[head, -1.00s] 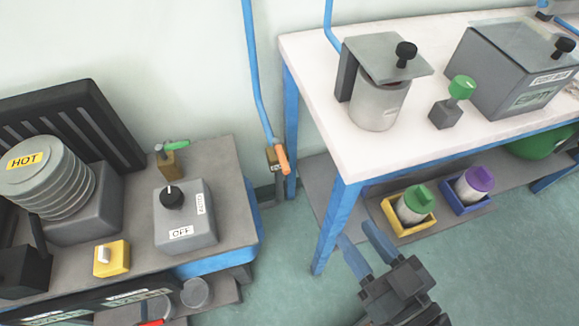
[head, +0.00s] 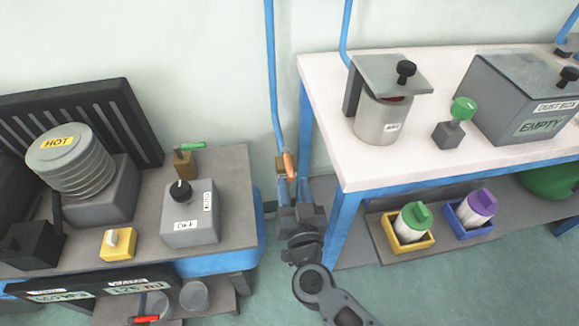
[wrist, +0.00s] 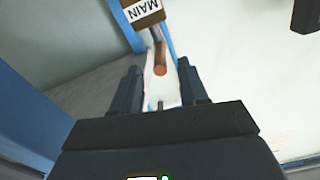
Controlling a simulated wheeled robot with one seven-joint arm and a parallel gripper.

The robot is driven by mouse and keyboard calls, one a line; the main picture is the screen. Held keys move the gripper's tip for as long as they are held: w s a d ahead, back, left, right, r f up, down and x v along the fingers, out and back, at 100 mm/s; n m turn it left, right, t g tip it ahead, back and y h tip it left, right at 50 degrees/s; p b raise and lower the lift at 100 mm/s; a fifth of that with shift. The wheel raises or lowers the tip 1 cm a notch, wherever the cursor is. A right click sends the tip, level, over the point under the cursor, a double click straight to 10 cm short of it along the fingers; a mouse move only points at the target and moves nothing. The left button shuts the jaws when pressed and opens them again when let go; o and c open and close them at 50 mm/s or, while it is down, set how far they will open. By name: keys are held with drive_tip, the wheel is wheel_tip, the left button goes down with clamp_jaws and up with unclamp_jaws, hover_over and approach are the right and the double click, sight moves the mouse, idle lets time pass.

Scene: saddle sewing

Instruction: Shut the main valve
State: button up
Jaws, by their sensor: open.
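The main valve is a brass body (head: 281,165) on the vertical blue pipe (head: 271,80), between the two benches. Its orange lever (head: 289,164) points roughly along the pipe. In the wrist view a "MAIN" label (wrist: 143,10) shows at the top, with the orange-brown lever (wrist: 160,62) below it. My gripper (head: 293,186) is just below the valve in the head view. Its jaws (wrist: 160,85) are open, one on each side of the lever's line in the wrist view. I cannot tell whether the lever's end is between the fingers or just beyond them.
Filter cartridges in trays (head: 408,240) sit on the shelf below. Floor is clear in front.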

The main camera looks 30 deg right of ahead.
sight(286, 155)
drive_tip(key=x, duration=0.6)
drive_tip(key=shift+w+d+b, duration=0.1)
drive_tip(key=shift+w+b, duration=0.25)
drive_tip(key=shift+c, duration=0.2)
clamp_jaws()
